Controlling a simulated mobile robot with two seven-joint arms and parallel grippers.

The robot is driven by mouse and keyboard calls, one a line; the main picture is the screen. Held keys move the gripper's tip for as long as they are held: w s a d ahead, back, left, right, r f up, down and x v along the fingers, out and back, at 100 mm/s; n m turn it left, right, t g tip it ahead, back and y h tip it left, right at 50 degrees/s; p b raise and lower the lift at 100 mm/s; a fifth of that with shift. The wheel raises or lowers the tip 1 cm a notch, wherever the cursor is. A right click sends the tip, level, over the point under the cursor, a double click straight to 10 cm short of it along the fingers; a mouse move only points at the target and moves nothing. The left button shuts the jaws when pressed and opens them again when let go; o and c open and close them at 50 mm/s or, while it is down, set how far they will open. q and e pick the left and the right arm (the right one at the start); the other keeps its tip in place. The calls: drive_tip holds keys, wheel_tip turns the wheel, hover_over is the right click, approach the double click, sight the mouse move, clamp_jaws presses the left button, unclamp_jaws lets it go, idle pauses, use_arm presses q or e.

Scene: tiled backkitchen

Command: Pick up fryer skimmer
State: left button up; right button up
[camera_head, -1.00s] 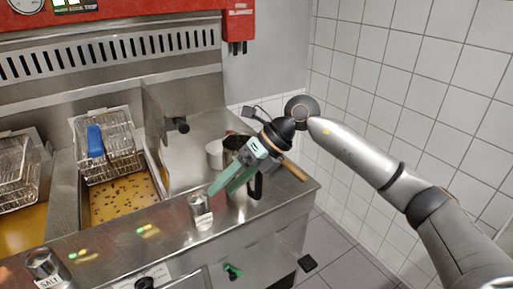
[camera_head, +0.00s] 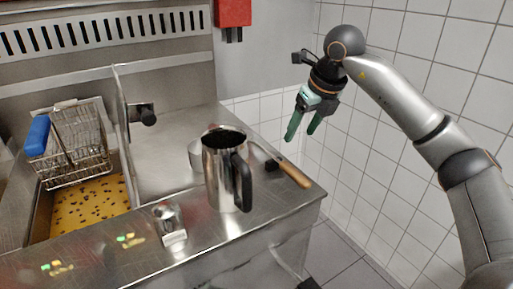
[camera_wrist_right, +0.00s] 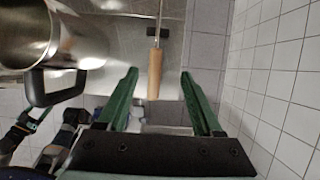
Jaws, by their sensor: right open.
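The fryer skimmer's wooden handle (camera_head: 294,173) sticks out over the right end of the steel counter. Its head is hidden behind the steel jug. In the right wrist view the wooden handle (camera_wrist_right: 155,75) and part of its thin metal rod show. My right gripper (camera_head: 301,136) is open and empty, above and a little right of the handle in the head view. In the right wrist view the handle appears between the two green fingers (camera_wrist_right: 160,74), apart from both.
A steel jug (camera_head: 222,172) with a black handle stands left of the skimmer, before a pale round container (camera_head: 196,153). A fryer basket (camera_head: 78,150) hangs over oil (camera_head: 92,205). A tiled wall (camera_head: 400,75) is at right.

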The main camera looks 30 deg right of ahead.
hover_over(286, 163)
drive_tip(key=s, duration=0.2)
drive_tip(key=f, duration=0.6)
drive_tip(key=shift+w+d, duration=0.1)
drive_tip(key=shift+d, duration=0.15)
drive_tip(key=x, duration=0.4)
drive_tip(key=shift+s+a+f, duration=0.2)
drive_tip(key=shift+s, duration=0.1)
drive_tip(key=shift+w+f, duration=0.25)
drive_tip(key=shift+f, duration=0.25)
drive_tip(key=shift+c, duration=0.4)
clamp_jaws()
